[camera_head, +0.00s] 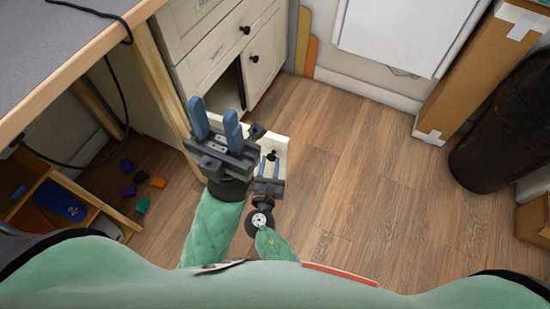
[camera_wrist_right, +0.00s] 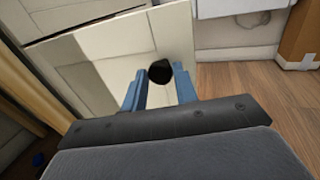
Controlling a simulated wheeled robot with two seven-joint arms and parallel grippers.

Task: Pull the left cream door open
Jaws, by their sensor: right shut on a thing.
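The left cream door (camera_wrist_right: 100,62) stands swung out from the cabinet. In the head view only part of it (camera_head: 281,146) shows beside my left gripper, which hides the rest. Its black knob (camera_wrist_right: 159,71) sits between the blue fingers of my right gripper (camera_wrist_right: 158,88). My right gripper (camera_head: 268,168) is shut on that knob, low in front of the cabinet. My left gripper (camera_head: 216,122) is empty, its two blue fingers apart, above and left of the right one. The dark cabinet opening (camera_head: 229,88) shows behind it.
The right cream door (camera_head: 264,58) is closed, below a drawer (camera_head: 222,45). A grey-topped table (camera_head: 50,50) with a wooden edge is close on the left. A cardboard box (camera_head: 475,75) and a dark cylinder (camera_head: 500,145) stand right. Wooden floor (camera_head: 350,160) between is clear.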

